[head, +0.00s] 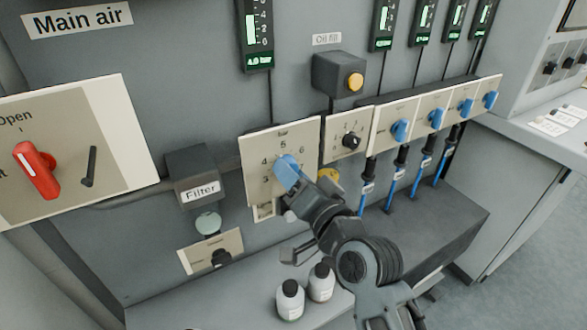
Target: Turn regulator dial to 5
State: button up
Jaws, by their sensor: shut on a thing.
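The regulator dial is a cream plate (249,146) in the middle of the head view, with printed numbers; 3, 4, 5 and 6 are visible, with 5 at the top. Its blue knob (287,170) sits in the middle of the plate. My gripper (299,190) comes from the lower right and is shut on the knob. Its wrist hides the plate's lower right part. I cannot tell exactly which number the knob points to.
A red-handled Main air valve (37,170) is at left. A Filter box (195,176) is left of the dial. A small black knob (350,141) and several blue valves (399,131) are at right. Two white bottles (290,299) stand below. An orange-button box (340,76) is above.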

jog(key=shift+m+p, duration=0.6)
jog(key=shift+m, duration=0.6)
jog(key=o, duration=1.1)
jog(key=shift+c, duration=0.2)
jog(key=b+v, duration=0.1)
jog(key=v, duration=0.6)
jog(key=shift+s+d, duration=0.25)
jog(key=shift+s, duration=0.1)
